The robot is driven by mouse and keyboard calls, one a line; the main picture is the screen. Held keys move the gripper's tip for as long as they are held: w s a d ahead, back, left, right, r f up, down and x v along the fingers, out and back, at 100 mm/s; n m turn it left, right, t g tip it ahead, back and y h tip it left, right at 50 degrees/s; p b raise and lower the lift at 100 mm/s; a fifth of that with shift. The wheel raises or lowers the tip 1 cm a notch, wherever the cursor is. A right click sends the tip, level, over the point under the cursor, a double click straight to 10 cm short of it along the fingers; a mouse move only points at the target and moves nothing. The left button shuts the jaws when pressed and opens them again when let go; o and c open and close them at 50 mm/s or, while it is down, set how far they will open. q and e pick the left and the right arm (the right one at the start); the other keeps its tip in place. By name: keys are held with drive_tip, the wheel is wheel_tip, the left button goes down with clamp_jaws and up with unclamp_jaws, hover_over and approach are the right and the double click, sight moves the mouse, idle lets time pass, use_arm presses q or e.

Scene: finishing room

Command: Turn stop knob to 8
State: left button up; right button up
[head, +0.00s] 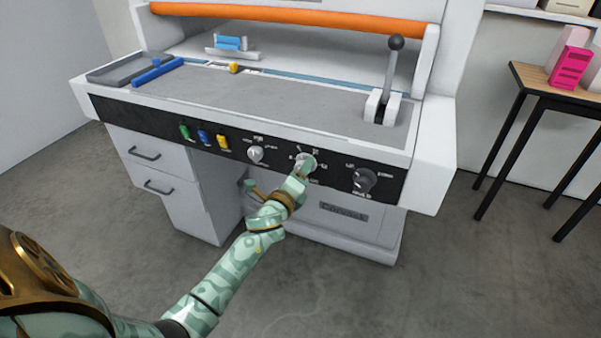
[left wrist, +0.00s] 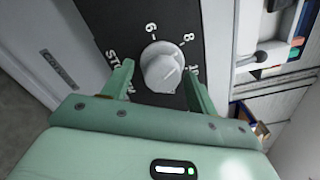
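The stop knob (left wrist: 161,66) is a round light-grey dial on a black panel. In the left wrist view the marks 6, 8 and a partly covered 10 stand around it, with lettering starting "STO" at its left. A thin line on its face seems to point towards the 10 side. In the head view the knob (head: 304,159) is the middle of three, partly hidden by my gripper. My left gripper (head: 301,169) is at the knob. Its fingers (left wrist: 158,70) are spread on either side of it, with gaps visible. My right gripper is in neither view.
A pale knob (head: 255,154) and a dark knob (head: 363,180) flank the stop knob on the panel. Green, blue and yellow buttons (head: 204,137) sit further left. A lever (head: 391,68) stands on the bench top. A side table (head: 540,80) stands at the right.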

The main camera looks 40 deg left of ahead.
use_arm(q)
drive_tip(key=p+v, duration=0.1)
drive_tip(key=v, duration=1.5)
drive_tip(key=shift+s, duration=0.2)
drive_tip(key=shift+p, duration=0.3)
